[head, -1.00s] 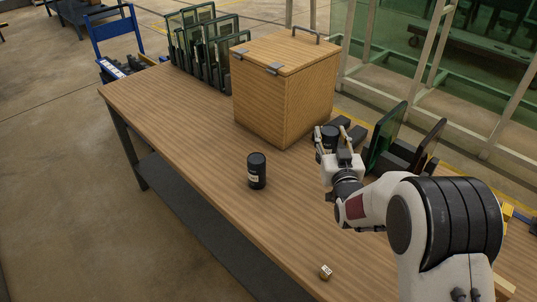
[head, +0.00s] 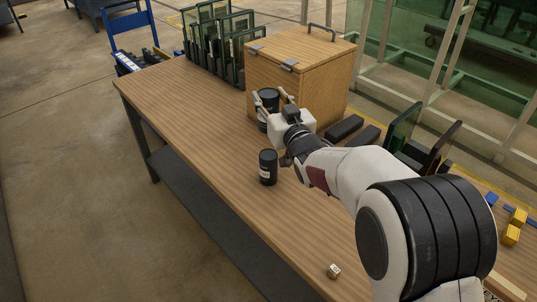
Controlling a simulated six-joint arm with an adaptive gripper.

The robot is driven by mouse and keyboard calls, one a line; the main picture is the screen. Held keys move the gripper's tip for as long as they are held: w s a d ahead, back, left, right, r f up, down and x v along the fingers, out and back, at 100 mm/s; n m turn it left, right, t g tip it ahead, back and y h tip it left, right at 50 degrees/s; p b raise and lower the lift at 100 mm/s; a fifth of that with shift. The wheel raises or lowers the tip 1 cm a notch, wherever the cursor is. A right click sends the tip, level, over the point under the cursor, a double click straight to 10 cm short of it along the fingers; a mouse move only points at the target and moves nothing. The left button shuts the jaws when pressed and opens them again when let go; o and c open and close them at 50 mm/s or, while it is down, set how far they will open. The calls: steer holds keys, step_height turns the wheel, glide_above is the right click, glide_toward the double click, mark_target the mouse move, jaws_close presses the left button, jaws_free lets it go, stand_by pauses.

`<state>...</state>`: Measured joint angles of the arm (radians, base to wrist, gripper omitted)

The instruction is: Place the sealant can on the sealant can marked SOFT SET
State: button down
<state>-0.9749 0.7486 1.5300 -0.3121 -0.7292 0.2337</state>
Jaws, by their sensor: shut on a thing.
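My gripper (head: 269,105) is shut on a second dark sealant can (head: 267,97). It holds that can roughly upright in front of the wooden box, up and behind the standing can in the picture. The gripper's fingers sit on both sides of the held can, and its lower part is partly hidden by the gripper. The two cans are apart.
A hinged wooden box (head: 300,65) with a handle stands right behind the held can. More panes (head: 215,40) stand at the back left. A small die (head: 334,271) lies near the front edge. The left table surface is clear.

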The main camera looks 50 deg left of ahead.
steer(key=shift+r, duration=0.1)
steer(key=shift+f, duration=3.1)
steer(key=shift+f, duration=0.15)
steer(key=shift+f, duration=1.7)
steer(key=shift+f, duration=0.2)
steer(key=c, duration=1.2)
jaws_free()
steer(key=shift+c, duration=0.2)
steer(key=shift+r, duration=0.1)
steer(key=v, duration=1.2)
